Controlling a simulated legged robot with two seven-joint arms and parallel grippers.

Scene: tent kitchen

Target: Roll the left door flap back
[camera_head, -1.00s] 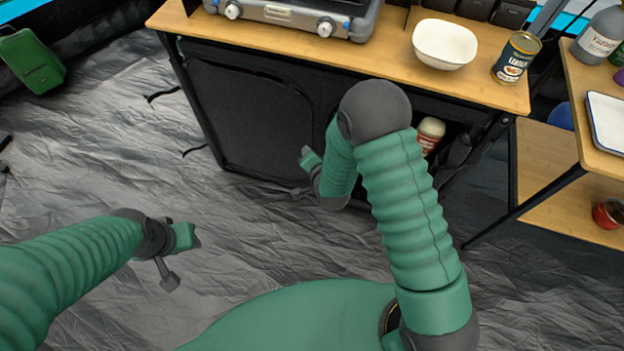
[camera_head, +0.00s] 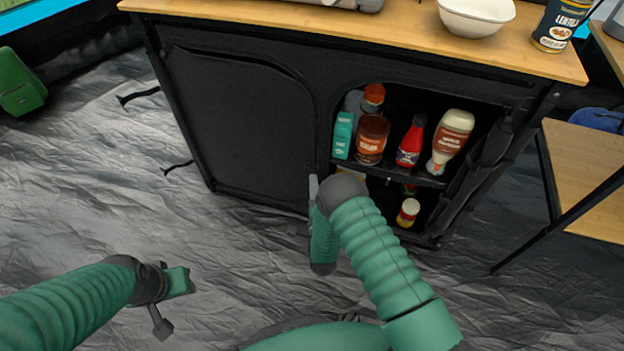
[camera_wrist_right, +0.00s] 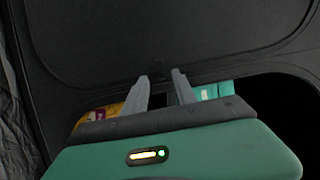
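The left door flap (camera_head: 240,120) is a black fabric panel that hangs flat over the left compartment of the cabinet. In the right wrist view a black panel with a rounded seam (camera_wrist_right: 165,40) fills the upper part. My right gripper (camera_head: 313,188) is low in front of the divider between the flap and the open right compartment. The right wrist view shows its two grey fingers (camera_wrist_right: 162,82) apart with nothing held; whether they touch the fabric is unclear. My left gripper (camera_head: 172,300) is over the floor at lower left, away from the cabinet; its finger gap is unclear.
The right compartment holds a teal box (camera_head: 342,135), a brown jar (camera_head: 371,140), a red bottle (camera_head: 411,143) and a white-topped sauce bottle (camera_head: 451,140). Bunched black fabric (camera_head: 480,165) lies along its right side. A bowl (camera_head: 476,14) and lentil can (camera_head: 561,22) stand above.

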